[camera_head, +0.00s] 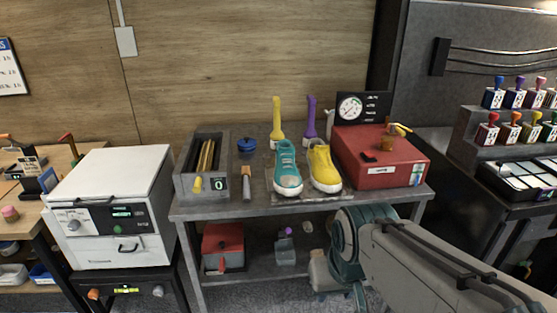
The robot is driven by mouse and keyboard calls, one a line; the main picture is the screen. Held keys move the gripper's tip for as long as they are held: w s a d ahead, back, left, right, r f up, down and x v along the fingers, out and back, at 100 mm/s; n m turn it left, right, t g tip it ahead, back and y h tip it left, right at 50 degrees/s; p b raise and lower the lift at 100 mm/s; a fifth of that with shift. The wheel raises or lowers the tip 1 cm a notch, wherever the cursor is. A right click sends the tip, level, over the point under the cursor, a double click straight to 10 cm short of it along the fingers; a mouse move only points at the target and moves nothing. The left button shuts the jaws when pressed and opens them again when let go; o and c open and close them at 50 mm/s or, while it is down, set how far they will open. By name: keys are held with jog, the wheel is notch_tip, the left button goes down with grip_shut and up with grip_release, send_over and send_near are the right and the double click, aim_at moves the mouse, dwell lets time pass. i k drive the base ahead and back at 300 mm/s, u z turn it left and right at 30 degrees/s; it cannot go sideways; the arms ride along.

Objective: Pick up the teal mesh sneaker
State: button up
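The teal mesh sneaker (287,169) stands upright on a flat grey mat or tray (307,197) on the dark table, its pale toe toward me. A yellow sneaker (324,170) stands close on its right. My arm reaches in from the lower right, in front of the table, and its near links sit well below and to the right of the teal sneaker. My gripper's fingertips cannot be made out, so its opening is hidden. Nothing is seen touching the teal sneaker.
A red box (380,167) stands right of the sneakers; a grey open bin (202,180) stands at the left. A brush (246,185) and a blue jar (247,150) lie between. Yellow (277,120) and purple (310,121) upright tools stand behind. The table's front edge (215,213) is bare.

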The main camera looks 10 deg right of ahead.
aim_at(287, 180)
jog(key=k, duration=0.5)
jog(key=u, duration=0.2)
jog(key=i, duration=0.5)
jog(key=u, duration=0.6)
jog(key=i, duration=0.9)
jog(key=z, duration=0.7)
jog(key=i, duration=0.7)
jog(key=z, duration=0.15)
